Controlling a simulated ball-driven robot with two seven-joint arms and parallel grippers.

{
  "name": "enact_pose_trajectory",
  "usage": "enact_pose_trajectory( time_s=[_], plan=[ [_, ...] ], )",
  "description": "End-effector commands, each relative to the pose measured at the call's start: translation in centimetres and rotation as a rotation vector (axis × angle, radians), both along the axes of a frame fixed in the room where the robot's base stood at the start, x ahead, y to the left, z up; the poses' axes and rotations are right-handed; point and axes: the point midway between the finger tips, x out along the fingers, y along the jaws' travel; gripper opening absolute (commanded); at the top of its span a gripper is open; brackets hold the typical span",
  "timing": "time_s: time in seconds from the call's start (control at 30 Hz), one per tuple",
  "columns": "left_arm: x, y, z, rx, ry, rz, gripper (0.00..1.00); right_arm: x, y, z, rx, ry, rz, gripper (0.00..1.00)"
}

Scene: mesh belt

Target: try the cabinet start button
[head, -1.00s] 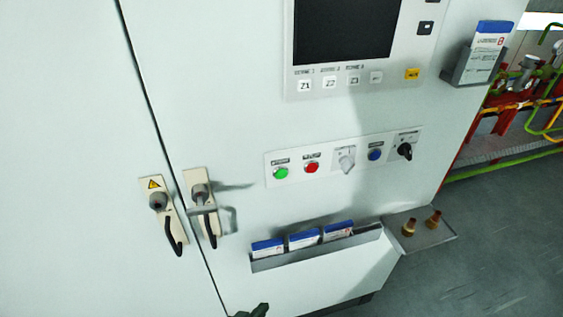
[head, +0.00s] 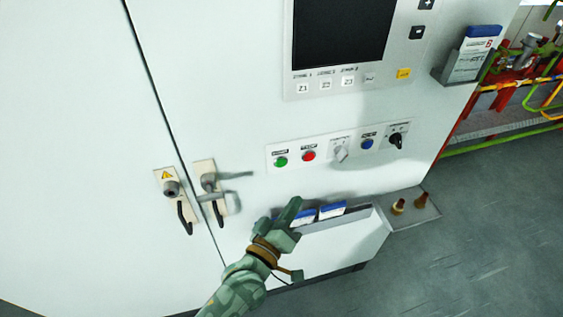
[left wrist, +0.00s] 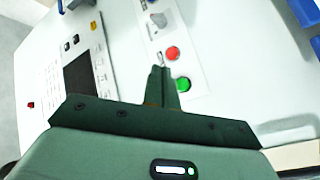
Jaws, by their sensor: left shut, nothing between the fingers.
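The green start button (head: 281,161) sits at the left end of a white control strip (head: 318,165) on the pale cabinet. In the left wrist view the green button (left wrist: 183,84) shows just right of my fingertips, beside the red button (left wrist: 172,53). My left gripper (head: 291,208) is shut and empty. In the head view it is below the green button, in front of the document tray. In the left wrist view its fingers (left wrist: 160,78) point toward the strip; I cannot tell how far they stand from it. My right gripper is not in view.
A document tray (head: 340,236) with blue-topped cards (head: 332,209) juts out below the strip. Two door handles (head: 212,188) stick out at the left. A small shelf (head: 419,212) with two brass pieces is at the right. A screen (head: 340,32) is above.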

Motion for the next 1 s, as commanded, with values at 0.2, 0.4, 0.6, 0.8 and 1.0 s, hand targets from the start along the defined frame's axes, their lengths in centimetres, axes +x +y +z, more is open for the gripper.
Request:
enact_pose_trajectory(
  time_s=[0.2, 0.4, 0.6, 0.8, 1.0],
  plan=[
    [1.1, 0.4, -0.1, 0.0, -0.002, 0.002, 0.0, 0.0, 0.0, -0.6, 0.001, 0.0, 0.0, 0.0],
    [3.6, 1.2, -0.3, 0.003, -0.003, 0.002, 0.0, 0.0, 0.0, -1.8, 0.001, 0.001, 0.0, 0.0],
    [6.2, 2.1, -0.3, 0.003, -0.001, 0.001, 0.0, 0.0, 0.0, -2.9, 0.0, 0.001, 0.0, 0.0],
    [7.9, 2.6, -0.1, 0.002, 0.0, 0.001, 0.0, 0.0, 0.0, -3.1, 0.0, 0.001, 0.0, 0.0],
    [8.4, 2.8, 0.0, 0.001, 0.0, 0.001, 0.0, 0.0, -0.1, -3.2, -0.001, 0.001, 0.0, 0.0]
  ],
)
